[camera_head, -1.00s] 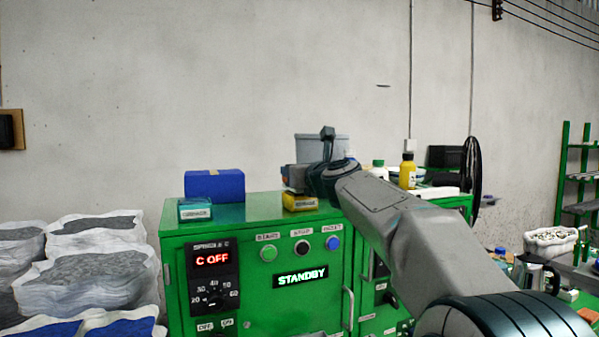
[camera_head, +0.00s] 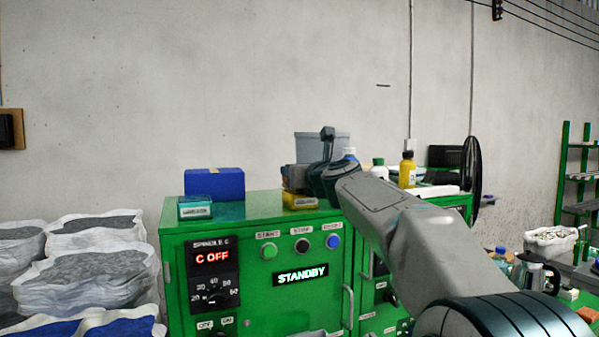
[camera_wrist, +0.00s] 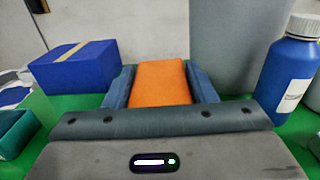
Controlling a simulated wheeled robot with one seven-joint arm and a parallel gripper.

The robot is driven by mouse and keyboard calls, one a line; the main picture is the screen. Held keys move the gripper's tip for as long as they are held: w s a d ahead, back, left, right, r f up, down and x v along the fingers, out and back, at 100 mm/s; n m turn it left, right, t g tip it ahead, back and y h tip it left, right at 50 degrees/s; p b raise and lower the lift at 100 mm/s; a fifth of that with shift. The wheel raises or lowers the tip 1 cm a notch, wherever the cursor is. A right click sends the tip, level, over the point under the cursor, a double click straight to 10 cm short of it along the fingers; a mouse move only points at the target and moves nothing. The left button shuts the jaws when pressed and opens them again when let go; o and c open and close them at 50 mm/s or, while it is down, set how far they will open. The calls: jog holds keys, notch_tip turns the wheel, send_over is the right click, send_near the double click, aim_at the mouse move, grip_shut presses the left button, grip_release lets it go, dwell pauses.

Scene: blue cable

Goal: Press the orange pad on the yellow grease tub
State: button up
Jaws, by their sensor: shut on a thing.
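The yellow grease tub (camera_head: 300,201) sits on top of the green cabinet, near its front edge, with a pale label on its front. My gripper (camera_head: 297,180) is right above and behind it in the head view, hiding its top. In the wrist view the orange pad (camera_wrist: 161,82) lies between the two blue-grey fingers of my gripper (camera_wrist: 161,90). The fingers are shut on the orange pad, one along each side. The tub's yellow body is hidden in the wrist view.
A blue box (camera_head: 214,184) and a teal labelled tub (camera_head: 194,207) stand to the left on the green cabinet (camera_head: 250,212). A blue bottle (camera_wrist: 287,75) and a grey bin (camera_wrist: 232,45) stand close on the right and behind. A yellow bottle (camera_head: 407,172) is farther right.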

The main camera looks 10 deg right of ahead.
jog(key=shift+f, duration=0.15)
notch_tip(320, 180, up, 5)
jog(key=p, duration=0.3)
jog(key=shift+f+p, duration=0.2)
jog(key=shift+p, duration=0.15)
jog(key=shift+r, duration=1.3)
jog(key=shift+a, duration=0.1)
